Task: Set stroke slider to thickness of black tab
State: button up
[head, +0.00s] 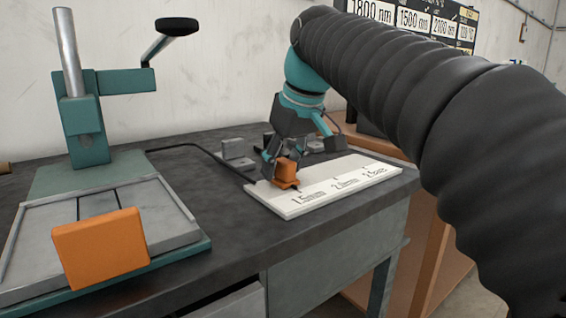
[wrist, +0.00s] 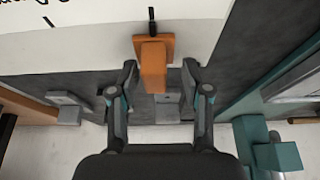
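The orange stroke slider (head: 287,172) stands on a white scale plate (head: 290,209) near its 1.5 mm end. The other marks appear to read 2.0 and 2.5 mm. In the wrist view the slider (wrist: 153,67) is upright between the fingers of my gripper (wrist: 159,72), with a gap on each side. The fingers are open and hold nothing. The head view shows my gripper (head: 279,160) low at the slider. A black mark shows on the plate just beyond the slider in the wrist view. I cannot make out a black tab.
Grey brackets (head: 238,151) stand behind the plate on the dark table (head: 215,237). A teal press (head: 88,140) with a lever and an orange block (head: 100,248) stands at left. The plate lies by the table's front right edge. A sign with nm values hangs behind.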

jog(key=shift+r, duration=0.1)
jog(key=v, duration=1.1)
jog(key=shift+r, duration=0.4)
jog(key=shift+s+d, duration=0.1)
